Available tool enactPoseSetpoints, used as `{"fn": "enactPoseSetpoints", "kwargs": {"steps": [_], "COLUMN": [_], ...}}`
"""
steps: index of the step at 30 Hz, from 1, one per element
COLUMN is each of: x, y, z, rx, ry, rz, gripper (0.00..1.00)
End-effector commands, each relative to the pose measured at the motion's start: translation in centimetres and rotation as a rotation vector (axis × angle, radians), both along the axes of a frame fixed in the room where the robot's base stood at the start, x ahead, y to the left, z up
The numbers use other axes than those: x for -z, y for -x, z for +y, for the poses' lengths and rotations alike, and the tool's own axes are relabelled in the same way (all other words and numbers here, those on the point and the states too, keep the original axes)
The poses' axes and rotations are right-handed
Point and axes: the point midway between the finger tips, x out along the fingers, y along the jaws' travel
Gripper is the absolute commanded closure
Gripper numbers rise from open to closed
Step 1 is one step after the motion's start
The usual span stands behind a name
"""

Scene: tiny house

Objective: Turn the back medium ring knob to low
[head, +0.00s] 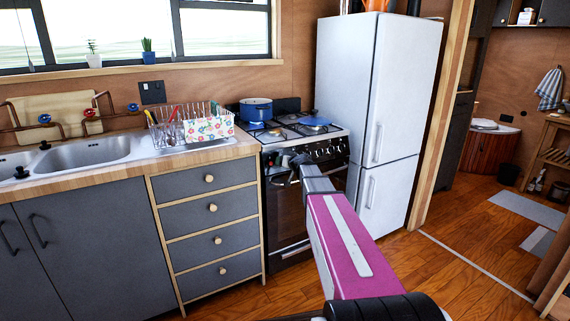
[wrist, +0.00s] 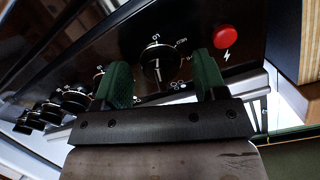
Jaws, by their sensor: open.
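The stove (head: 284,208) stands between the drawers and the fridge, with a row of dark round knobs (head: 323,153) on its front panel. My gripper (head: 296,160) is at the left part of that panel. In the wrist view, my gripper (wrist: 162,72) is open, with one green finger on each side of a black knob (wrist: 160,60) with white markings around it. I cannot tell whether the fingers touch it. Several more knobs (wrist: 47,111) run off to the lower left. Which burner each knob serves is not clear.
A red button (wrist: 225,36) sits close to the right finger. A blue pot (head: 256,110) and a blue lid or pan (head: 315,122) rest on the stove top. A dish rack (head: 190,126) is left of it. The white fridge (head: 372,110) stands close on the right.

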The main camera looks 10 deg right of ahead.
Motion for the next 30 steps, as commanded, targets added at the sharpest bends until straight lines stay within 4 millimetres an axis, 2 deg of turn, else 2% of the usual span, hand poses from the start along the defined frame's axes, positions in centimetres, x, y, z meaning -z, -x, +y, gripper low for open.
{"fn": "enactPoseSetpoints", "kwargs": {"steps": [5,18,22,30], "x": [-0.6,-2.8,-3.2,-3.2], "y": [1.7,8.7,9.6,9.6], "z": [-0.5,-2.7,-3.1,-3.1], "rx": [0.001,0.001,0.001,-0.001], "ry": [0.000,0.001,0.001,0.001], "rz": [-0.001,0.000,0.000,0.001], "gripper": [0.35,0.35,0.35,0.35]}}
